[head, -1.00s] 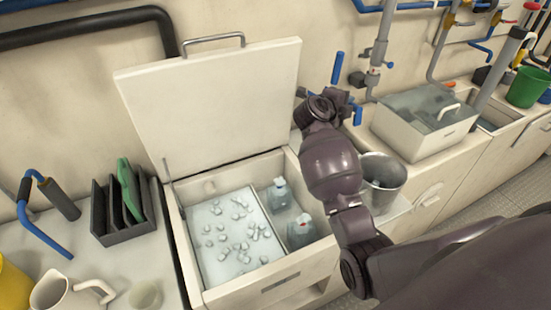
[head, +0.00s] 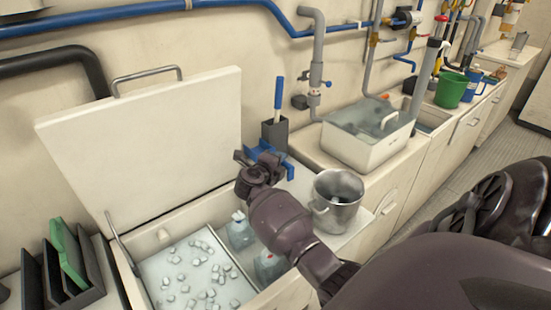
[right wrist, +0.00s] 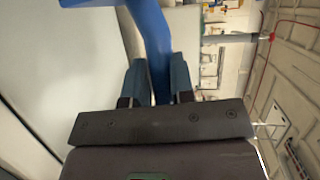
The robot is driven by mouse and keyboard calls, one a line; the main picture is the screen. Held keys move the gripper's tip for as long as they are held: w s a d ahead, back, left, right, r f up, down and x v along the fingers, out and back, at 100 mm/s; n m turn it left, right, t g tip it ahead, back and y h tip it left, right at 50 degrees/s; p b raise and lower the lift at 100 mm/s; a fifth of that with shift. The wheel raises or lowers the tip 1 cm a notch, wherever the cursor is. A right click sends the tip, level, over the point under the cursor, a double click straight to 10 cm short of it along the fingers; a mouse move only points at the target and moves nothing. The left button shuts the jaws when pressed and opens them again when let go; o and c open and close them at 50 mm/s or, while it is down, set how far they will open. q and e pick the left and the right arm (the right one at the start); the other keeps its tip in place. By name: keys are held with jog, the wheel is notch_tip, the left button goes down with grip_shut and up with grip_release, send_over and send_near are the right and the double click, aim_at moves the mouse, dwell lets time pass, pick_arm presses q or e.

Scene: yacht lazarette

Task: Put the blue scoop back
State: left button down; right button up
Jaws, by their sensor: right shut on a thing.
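The blue scoop (head: 284,163) is in my right gripper (head: 262,163), above the right rear edge of the open ice bin (head: 205,215). In the right wrist view, the two fingers of my right gripper (right wrist: 158,85) are shut on the scoop's blue handle (right wrist: 152,35). The arm partly hides the scoop in the head view. A dark grey upright holder (head: 275,133) stands just behind the gripper, with a blue-handled tool (head: 278,93) standing in it. I cannot tell whether the scoop touches the holder. My left gripper is not in view.
The bin's white lid (head: 150,150) stands open. Ice cubes and blue-tinted bottles (head: 240,230) are inside. A metal bucket (head: 338,200) stands to the right of the arm. Beyond it are a white water-filled tub (head: 365,135) and a green bucket (head: 450,90). Pipes line the wall.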

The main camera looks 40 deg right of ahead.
notch_tip(320, 180, down, 8)
jog(key=shift+r+b, duration=0.2)
jog(key=shift+b, duration=0.85)
jog(key=shift+f, duration=0.4)
jog(key=shift+f, duration=0.1)
jog(key=o, duration=0.8)
jog(key=shift+o, duration=0.3)
